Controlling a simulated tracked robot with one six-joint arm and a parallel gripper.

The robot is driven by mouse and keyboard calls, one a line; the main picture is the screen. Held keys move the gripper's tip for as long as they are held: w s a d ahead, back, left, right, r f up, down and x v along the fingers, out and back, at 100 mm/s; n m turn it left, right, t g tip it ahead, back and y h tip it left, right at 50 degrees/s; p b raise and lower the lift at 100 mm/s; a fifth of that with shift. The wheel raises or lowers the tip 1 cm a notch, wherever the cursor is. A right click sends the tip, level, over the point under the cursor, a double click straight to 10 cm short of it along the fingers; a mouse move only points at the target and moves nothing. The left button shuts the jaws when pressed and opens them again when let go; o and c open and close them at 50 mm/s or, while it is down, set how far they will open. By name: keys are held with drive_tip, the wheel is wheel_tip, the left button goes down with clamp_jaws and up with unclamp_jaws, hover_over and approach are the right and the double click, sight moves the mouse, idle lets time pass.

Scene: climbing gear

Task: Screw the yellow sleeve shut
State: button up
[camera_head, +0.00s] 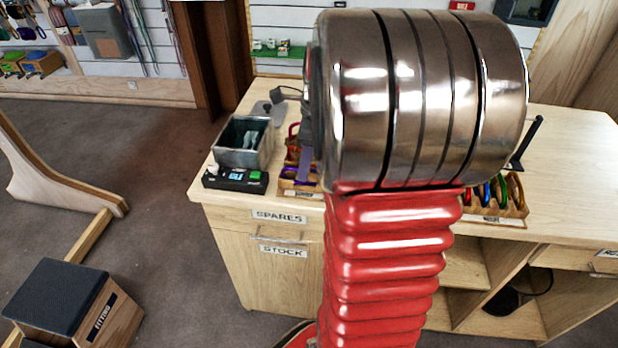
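I cannot make out the yellow sleeve in the head view. My own arm, with a large metal joint and a red ribbed cover, fills the middle and hides much of the wooden counter (575,160). Coloured carabiners (497,190) stand in a wooden rack (490,217) right of my arm. Another wooden rack (300,190) with coloured gear shows partly to the left of my arm. No yellow sleeve can be told apart on either.
A drawer marked SPARES (279,217) is below. A dark-topped box (70,305) stands on the floor at lower left. Carpet between is clear.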

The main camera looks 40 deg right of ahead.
drive_tip(key=shift+s+a, duration=0.45)
drive_tip(key=shift+a, duration=0.15)
idle(0.8)
drive_tip(key=shift+f, duration=1.4)
drive_tip(key=shift+w+d, duration=0.45)
drive_tip(key=shift+d, duration=0.15)
drive_tip(key=shift+r, duration=0.15)
drive_tip(key=shift+w+r, duration=0.1)
drive_tip(key=shift+r, duration=1.2)
drive_tip(key=shift+s+a, duration=0.45)
drive_tip(key=shift+a, duration=0.2)
